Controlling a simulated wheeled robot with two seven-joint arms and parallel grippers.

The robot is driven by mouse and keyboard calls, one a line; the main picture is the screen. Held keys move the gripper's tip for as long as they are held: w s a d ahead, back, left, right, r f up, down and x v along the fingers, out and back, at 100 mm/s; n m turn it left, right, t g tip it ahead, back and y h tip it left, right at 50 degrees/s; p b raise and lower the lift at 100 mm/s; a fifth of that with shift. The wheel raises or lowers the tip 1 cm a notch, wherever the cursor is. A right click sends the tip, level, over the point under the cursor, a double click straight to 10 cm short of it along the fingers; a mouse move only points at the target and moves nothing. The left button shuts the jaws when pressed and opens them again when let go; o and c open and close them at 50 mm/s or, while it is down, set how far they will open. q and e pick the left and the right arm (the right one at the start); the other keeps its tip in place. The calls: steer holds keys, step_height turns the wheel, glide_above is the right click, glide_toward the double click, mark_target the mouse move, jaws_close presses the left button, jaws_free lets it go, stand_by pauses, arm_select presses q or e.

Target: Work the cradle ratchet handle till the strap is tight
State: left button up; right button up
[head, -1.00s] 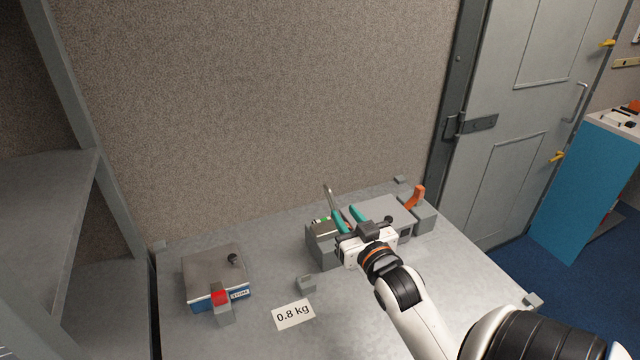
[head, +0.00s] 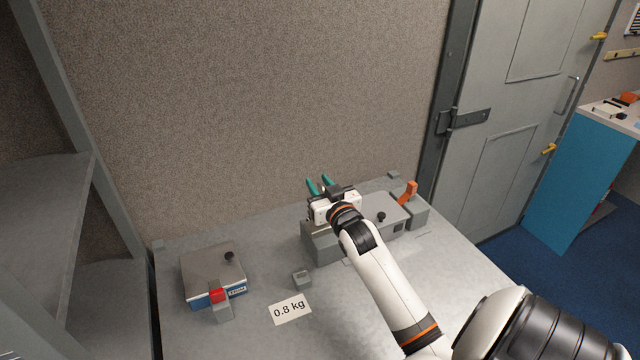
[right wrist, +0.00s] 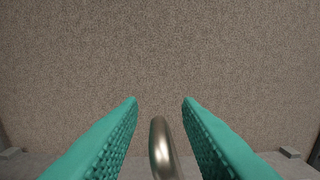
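The cradle (head: 322,245) is a grey box on the bench, partly hidden behind my right gripper and wrist. The bright metal ratchet handle (right wrist: 161,150) shows in the right wrist view between the teal fingers, with gaps on both sides. In the head view my wrist hides the handle. My right gripper (head: 320,184) is open above the left part of the cradle, its fingers pointing toward the wall; its fingers also show in the wrist view (right wrist: 160,104). I cannot make out the strap. My left gripper is not in view.
An orange lever (head: 408,192) stands at the right end. The speckled wall (head: 270,90) rises behind the bench.

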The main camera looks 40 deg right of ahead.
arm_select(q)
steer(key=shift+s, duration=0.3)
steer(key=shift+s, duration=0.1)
arm_select(e)
jaws_close()
steer(key=shift+a, duration=0.2)
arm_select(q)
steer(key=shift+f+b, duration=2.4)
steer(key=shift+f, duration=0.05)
arm_select(e)
steer(key=w+a+f+n, duration=0.2)
steer(key=a+f+n, duration=0.5)
steer(key=n, duration=0.5)
steer(key=shift+w+a+f, duration=0.25)
steer(key=shift+a+f, duration=0.1)
steer(key=shift+f, duration=0.65)
jaws_free()
